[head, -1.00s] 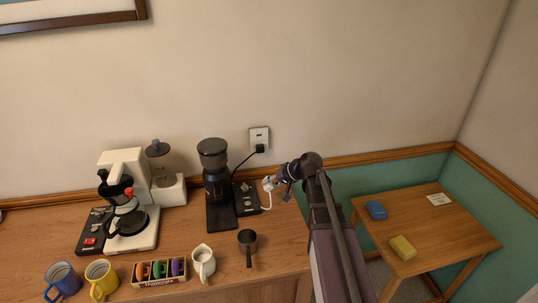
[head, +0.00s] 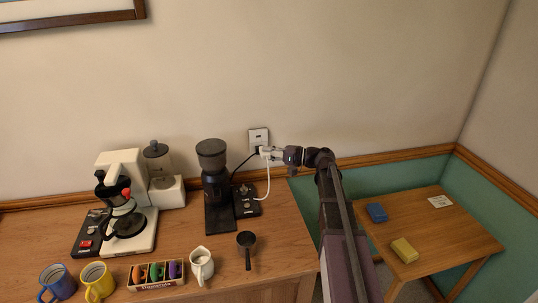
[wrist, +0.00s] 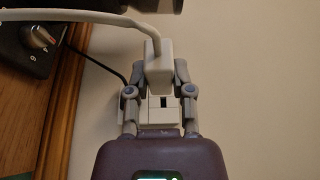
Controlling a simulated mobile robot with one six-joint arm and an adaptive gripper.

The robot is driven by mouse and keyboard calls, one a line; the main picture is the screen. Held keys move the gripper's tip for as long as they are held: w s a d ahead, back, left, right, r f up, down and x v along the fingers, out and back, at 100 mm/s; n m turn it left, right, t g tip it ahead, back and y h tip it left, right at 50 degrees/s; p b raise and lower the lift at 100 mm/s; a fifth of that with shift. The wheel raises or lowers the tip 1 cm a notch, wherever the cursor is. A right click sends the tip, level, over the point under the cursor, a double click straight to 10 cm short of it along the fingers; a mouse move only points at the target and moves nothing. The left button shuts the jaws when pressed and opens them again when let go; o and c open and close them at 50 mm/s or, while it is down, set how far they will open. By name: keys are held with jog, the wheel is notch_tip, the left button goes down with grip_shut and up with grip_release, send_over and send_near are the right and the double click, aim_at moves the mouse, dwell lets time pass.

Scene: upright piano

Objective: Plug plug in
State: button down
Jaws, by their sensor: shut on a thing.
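The white plug (head: 265,152) with its white cord is held by my gripper (head: 272,154), just in front of the lower part of the wall socket (head: 258,134). In the wrist view my gripper (wrist: 156,78) is shut on the white plug (wrist: 157,70), and the cord leaves it toward the upper left. A pale block with a dark slot shows between the fingers; I cannot tell whether it is part of the socket. Whether the plug touches the socket or is in it is hidden.
A black cord runs from near the socket to the black grinder (head: 214,180). A black control box (head: 246,199) stands beside the grinder. A coffee maker (head: 127,195), milk jug (head: 201,264) and dark scoop (head: 246,248) are on the counter. The wall above is clear.

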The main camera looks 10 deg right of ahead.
jog(key=shift+w, duration=0.1)
dwell(0.3)
jog(key=shift+w, duration=2.8)
jog(key=shift+w, duration=1.35)
dwell(2.5)
jog(key=shift+c, duration=2.1)
grip_release()
jog(key=shift+d, duration=0.1)
